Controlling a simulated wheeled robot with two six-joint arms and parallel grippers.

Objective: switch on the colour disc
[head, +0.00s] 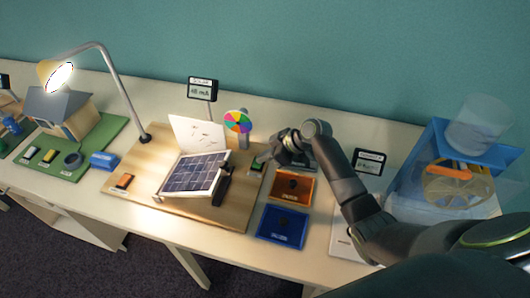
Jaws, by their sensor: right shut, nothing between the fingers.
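The colour disc (238,121), with bright coloured segments, stands on a grey post at the back right of a wooden board (225,218). Its segments look sharp; one frame does not show whether it turns. A small dark green switch (257,166) sits at the board's right edge, in front of the disc. My right gripper (264,158) is shut and empty, its tips close above or at this switch; I cannot tell whether they touch. The gripper partly hides the area behind the switch. My left gripper is not in view.
A tilted solar panel (192,174) stands mid-board under a lit lamp (62,76). A meter (202,89) stands behind. An orange tray (300,191) and a blue tray (282,226) lie right of the board. A blue-framed fan exhibit (410,170) is at right, a model house (60,112) at left.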

